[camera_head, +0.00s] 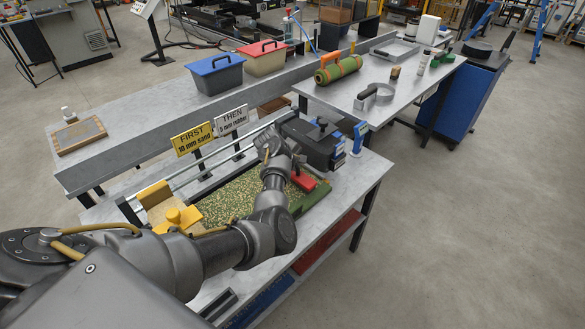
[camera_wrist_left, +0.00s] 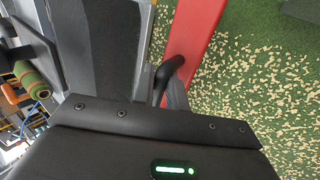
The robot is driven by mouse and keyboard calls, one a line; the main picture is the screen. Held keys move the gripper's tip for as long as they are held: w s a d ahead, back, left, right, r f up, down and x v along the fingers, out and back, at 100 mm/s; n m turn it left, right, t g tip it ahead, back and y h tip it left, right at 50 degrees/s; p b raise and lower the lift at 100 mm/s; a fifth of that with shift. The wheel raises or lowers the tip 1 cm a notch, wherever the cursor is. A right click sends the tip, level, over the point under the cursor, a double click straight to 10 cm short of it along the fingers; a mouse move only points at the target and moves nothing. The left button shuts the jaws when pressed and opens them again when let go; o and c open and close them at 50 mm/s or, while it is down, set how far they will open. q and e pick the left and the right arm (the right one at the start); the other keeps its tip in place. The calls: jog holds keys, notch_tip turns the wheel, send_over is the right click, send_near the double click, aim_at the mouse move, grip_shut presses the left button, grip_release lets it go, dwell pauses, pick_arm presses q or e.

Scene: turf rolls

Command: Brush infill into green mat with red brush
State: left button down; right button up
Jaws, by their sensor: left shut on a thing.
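The green mat (camera_head: 228,198) lies on the near bench, speckled with tan infill; it also shows in the wrist view (camera_wrist_left: 275,65), with denser specks beside the brush. The red brush (camera_head: 303,181) rests on or just over the mat's right part, beside my left gripper (camera_head: 291,167). In the wrist view the red brush (camera_wrist_left: 195,28) is a long red block with a dark handle. My left gripper (camera_wrist_left: 172,88) is shut on that handle. The brush's bristles are hidden, and my left arm covers part of the mat. My right gripper is not in view.
A black box-shaped device (camera_head: 310,143) stands behind the brush on rails. Yellow FIRST (camera_head: 193,139) and white THEN (camera_head: 231,120) signs stand behind the mat. A yellow knobbed tool (camera_head: 178,218) is at its left.

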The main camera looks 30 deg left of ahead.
pick_arm(q)
jog(key=shift+a+r, duration=0.1)
jog(key=shift+s+a+r+p, duration=0.1)
jog(key=shift+s+a+p, duration=0.25)
jog(key=shift+a, duration=0.1)
jog(key=s+a+p, duration=0.1)
jog(key=s+a, duration=0.1)
jog(key=a, duration=0.1)
jog(key=shift+s+a, duration=0.1)
jog(key=shift+s, duration=0.1)
jog(key=shift+w, duration=0.1)
jog(key=w+b, duration=0.1)
jog(key=w+d+b, duration=0.1)
jog(key=w, duration=0.1)
jog(key=w+b, duration=0.1)
jog(key=w, duration=0.1)
jog(key=shift+d+f, duration=0.25)
jog(key=shift+f, duration=0.05)
jog(key=shift+w+d+r+b, duration=0.15)
jog(key=shift+w+d+b, duration=0.05)
jog(key=shift+w+b, duration=0.25)
